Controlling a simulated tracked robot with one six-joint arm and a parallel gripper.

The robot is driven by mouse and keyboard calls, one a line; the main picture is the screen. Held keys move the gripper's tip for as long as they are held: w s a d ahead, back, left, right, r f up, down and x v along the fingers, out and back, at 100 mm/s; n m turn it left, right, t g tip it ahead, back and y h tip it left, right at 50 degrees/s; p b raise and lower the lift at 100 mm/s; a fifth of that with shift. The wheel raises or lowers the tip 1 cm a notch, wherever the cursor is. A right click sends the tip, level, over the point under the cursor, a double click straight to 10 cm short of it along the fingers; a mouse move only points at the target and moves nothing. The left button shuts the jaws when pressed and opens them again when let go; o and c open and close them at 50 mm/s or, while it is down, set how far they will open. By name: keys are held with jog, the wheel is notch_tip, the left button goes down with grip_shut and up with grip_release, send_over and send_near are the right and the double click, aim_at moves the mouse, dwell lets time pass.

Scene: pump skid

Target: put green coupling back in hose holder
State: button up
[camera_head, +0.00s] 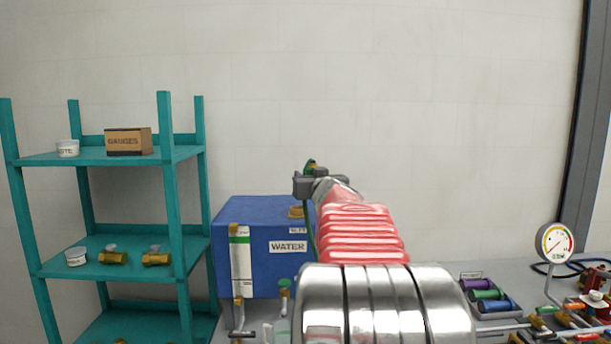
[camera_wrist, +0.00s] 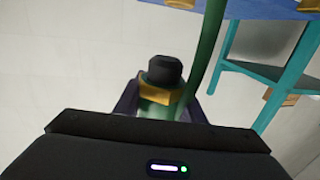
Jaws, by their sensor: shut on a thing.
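My gripper (camera_head: 311,184) is raised in front of the pale wall, just above the blue tank in the head view. It is shut on the green coupling (camera_head: 310,166), of which only a small green and brass part shows there. In the wrist view the coupling (camera_wrist: 160,92) sits between the jaws, with a brass hex collar and a black end. A green hose (camera_wrist: 207,55) runs past it in the wrist view; in the head view the hose (camera_head: 313,232) hangs below my gripper. I cannot clearly make out the hose holder; my arm hides much of the bench.
The blue WATER tank (camera_head: 262,268) stands behind, with a sight glass (camera_head: 241,262) at its front. A green-topped fitting (camera_head: 284,288) stands before it. A teal shelf (camera_head: 120,157) is at left. Coloured spools (camera_head: 487,294) and a gauge (camera_head: 556,242) are at right.

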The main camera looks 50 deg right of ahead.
jog(key=s+d+f+v, duration=0.1)
jog(key=v, duration=0.8)
jog(key=s+f, duration=0.2)
jog(key=f, duration=1)
jog(key=s+f, duration=0.3)
jog(key=f, duration=1)
jog(key=s+f, duration=0.3)
jog(key=f, duration=1)
jog(key=shift+d+f, duration=0.15)
jog(key=shift+d, duration=0.15)
dwell(0.5)
jog(key=shift+s, duration=0.1)
